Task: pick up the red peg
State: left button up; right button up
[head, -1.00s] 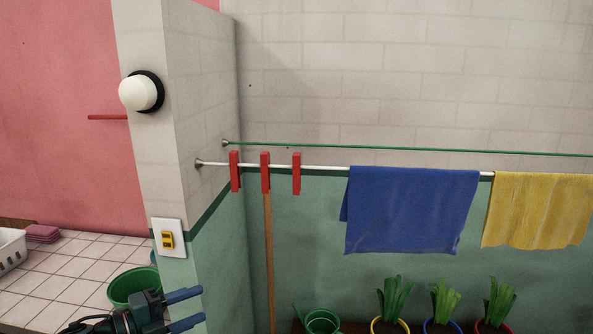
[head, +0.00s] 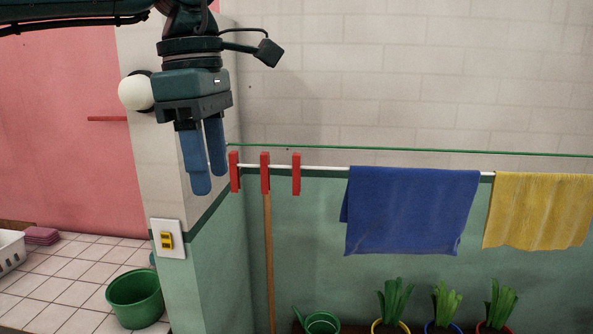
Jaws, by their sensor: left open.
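Three red pegs hang on the white line in the head view: a left one (head: 235,173), a middle one (head: 265,173) and a right one (head: 297,174). My left gripper (head: 210,184) points down, just left of the left peg in the picture. Its two blue fingers are apart with nothing between them. It covers the left end of the line; its distance in depth from the pegs is hard to tell. My right gripper is not in view.
A blue towel (head: 411,210) and a yellow towel (head: 538,210) hang farther right on the line. A green line (head: 420,151) runs behind. A wall corner with a round white lamp (head: 136,92) and a switch (head: 167,240) is at left. Potted plants (head: 396,300) stand below.

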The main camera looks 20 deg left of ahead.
aim_at(296, 156)
jog(key=i, duration=1)
